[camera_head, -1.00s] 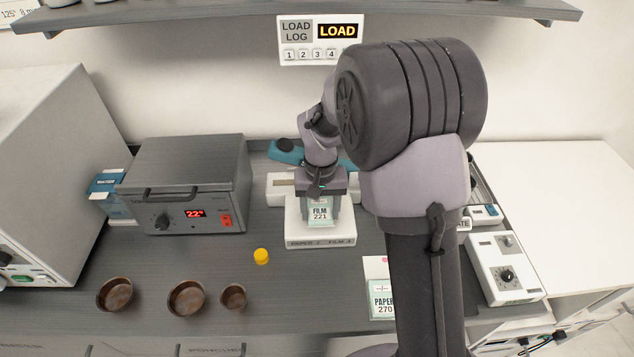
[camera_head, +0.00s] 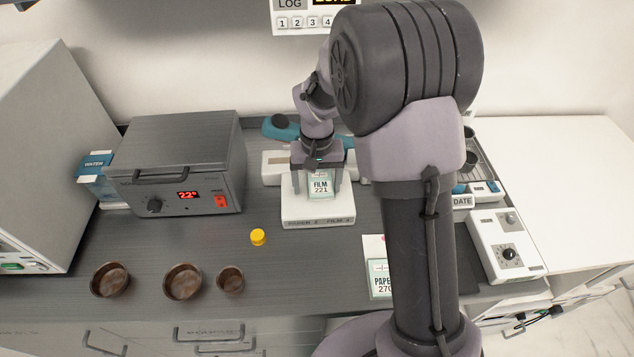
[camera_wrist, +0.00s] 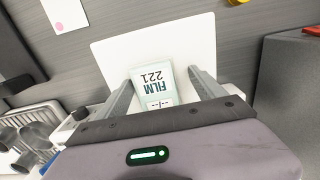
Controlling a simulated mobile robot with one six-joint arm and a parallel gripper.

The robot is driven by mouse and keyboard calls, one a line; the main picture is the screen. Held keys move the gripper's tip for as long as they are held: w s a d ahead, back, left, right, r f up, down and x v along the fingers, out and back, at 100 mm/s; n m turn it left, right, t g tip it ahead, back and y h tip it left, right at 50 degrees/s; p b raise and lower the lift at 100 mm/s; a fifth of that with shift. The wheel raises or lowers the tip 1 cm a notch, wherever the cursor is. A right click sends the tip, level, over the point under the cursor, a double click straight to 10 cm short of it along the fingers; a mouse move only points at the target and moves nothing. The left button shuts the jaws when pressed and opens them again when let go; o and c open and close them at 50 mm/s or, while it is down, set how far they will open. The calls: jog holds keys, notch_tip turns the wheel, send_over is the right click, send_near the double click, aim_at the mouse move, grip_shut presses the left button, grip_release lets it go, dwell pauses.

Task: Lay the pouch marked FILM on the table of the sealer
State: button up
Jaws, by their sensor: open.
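The pouch marked FILM 221 (camera_head: 320,186) lies on the white table of the sealer (camera_head: 317,217), whose front edge carries lettering. In the wrist view the pouch (camera_wrist: 153,84) rests on the white plate (camera_wrist: 112,52) between the two fingers. My gripper (camera_head: 317,190) is open around the pouch, and its fingers stand apart from the pouch's sides in the wrist view. The sealer's body (camera_head: 275,167) with its teal arm (camera_head: 280,128) is behind, partly hidden by my wrist.
A PAPER 270 pouch (camera_head: 378,279) lies front right, partly hidden by my arm. A yellow cap (camera_head: 258,237) and three brown bowls (camera_head: 183,281) stand front left. A grey oven (camera_head: 176,165) is left, and a white dial device (camera_head: 506,246) is right.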

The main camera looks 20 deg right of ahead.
notch_tip(320, 180, up, 17)
jog(key=s+t+p, duration=0.1)
jog(key=s+p, duration=0.2)
jog(key=p, duration=0.1)
jog(key=s+a+r+t, duration=0.1)
jog(key=s+r, duration=0.1)
jog(key=s, duration=0.4)
jog(key=s+a+r+m+t+y, duration=0.1)
jog(key=s+r+t, duration=0.1)
jog(key=s, duration=0.5)
jog(key=s+a+r+m+t+y, duration=0.1)
jog(key=s+a+r, duration=0.1)
jog(key=s, duration=0.5)
jog(key=shift+s+r+t, duration=0.15)
jog(key=shift+r+t, duration=0.25)
jog(key=shift+r, duration=0.45)
notch_tip(320, 180, down, 8)
jog(key=b, duration=0.8)
jog(key=shift+f+b, duration=0.2)
jog(key=shift+b, duration=0.1)
